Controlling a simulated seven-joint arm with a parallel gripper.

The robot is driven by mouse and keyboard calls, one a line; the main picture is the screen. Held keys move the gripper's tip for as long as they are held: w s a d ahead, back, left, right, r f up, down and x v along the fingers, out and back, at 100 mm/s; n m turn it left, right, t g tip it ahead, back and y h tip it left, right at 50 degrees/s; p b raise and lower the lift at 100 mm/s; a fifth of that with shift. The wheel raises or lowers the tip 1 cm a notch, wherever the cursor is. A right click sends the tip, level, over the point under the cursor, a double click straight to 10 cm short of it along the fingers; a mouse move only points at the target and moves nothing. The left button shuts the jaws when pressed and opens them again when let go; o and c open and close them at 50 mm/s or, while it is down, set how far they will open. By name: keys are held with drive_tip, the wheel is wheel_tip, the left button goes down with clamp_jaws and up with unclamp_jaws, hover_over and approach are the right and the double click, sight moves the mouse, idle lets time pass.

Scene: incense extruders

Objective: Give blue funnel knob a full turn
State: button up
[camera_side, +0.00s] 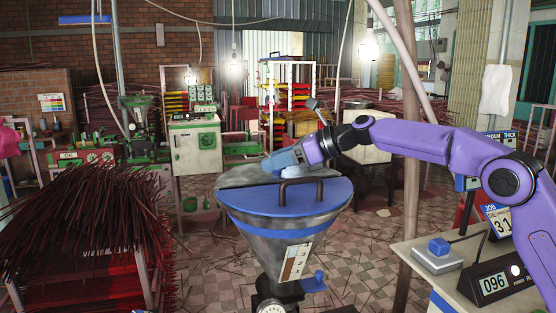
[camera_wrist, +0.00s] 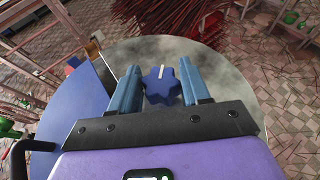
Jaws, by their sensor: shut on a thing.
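The blue funnel knob (camera_wrist: 161,88) is lobed and has a white mark pointing towards the top of the wrist view. My gripper (camera_wrist: 161,80) is shut on it, one light-blue finger on each side. In the side view my gripper (camera_side: 282,164) is low over the far part of the funnel's top, and I cannot make out the knob there. The grey metal funnel (camera_side: 280,238) stands upright. A blue half lid (camera_side: 310,205) with a brown handle (camera_side: 301,183) covers its near part; the lid also shows at left in the wrist view (camera_wrist: 78,105).
A blue piece (camera_side: 315,281) juts from the funnel's lower right, above a round dial. At right, a table holds a grey box with a blue button (camera_side: 438,246) and a counter reading 096 (camera_side: 495,282). Dark sticks (camera_side: 85,220) are heaped at left.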

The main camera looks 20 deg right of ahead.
drive_tip(key=shift+f+m+t+h, duration=0.1)
drive_tip(key=shift+m+t+h, duration=1.95)
drive_tip(key=shift+m, duration=0.45)
drive_tip(key=o, duration=1)
drive_tip(key=shift+c, duration=0.2)
drive_tip(key=shift+s, duration=0.1)
drive_tip(key=v, duration=1.7)
drive_tip(key=shift+s, duration=0.2)
